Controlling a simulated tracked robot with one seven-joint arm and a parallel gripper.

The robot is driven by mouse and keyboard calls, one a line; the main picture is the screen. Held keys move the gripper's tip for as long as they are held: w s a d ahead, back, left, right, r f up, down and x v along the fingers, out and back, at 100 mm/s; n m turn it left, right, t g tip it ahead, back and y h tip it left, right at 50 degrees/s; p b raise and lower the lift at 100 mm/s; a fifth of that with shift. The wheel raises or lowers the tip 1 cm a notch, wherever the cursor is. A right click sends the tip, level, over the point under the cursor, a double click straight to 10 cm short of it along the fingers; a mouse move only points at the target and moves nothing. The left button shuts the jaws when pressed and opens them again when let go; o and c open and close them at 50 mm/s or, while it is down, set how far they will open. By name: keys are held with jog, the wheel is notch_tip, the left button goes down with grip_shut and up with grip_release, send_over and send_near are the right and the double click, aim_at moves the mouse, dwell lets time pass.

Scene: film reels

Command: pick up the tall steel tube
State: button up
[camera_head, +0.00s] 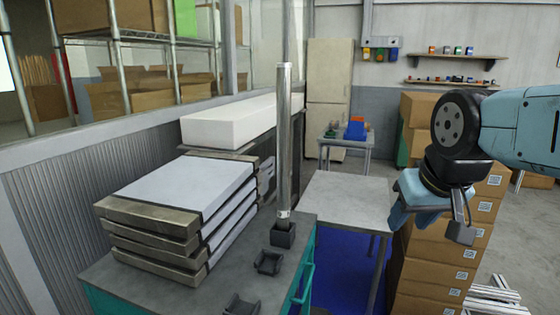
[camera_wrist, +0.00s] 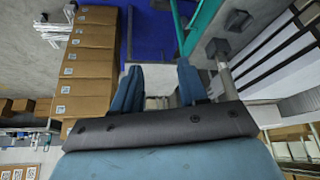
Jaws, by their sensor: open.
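The tall steel tube (camera_head: 284,140) stands upright in a small black square holder (camera_head: 283,236) on the grey-topped bench (camera_head: 185,287). In the wrist view, part of the tube (camera_wrist: 226,78) shows at the right, outside my fingers, with its lower end in the holder (camera_wrist: 218,47). The wrist picture looks upside down. My gripper (camera_head: 437,215) hangs in the air to the right of the tube, well apart from it. In the wrist view, my gripper (camera_wrist: 158,84) has its two blue fingers spread with nothing between them.
Stacked grey-edged slabs (camera_head: 160,225) lie left of the tube. Two black brackets (camera_head: 268,262) (camera_head: 242,306) sit in front of it. A low grey table (camera_head: 348,201) stands behind, right. Stacked cardboard boxes (camera_head: 440,270) rise beneath my gripper. Air between tube and gripper looks clear.

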aim_at(279, 174)
jog(key=shift+d, duration=0.1)
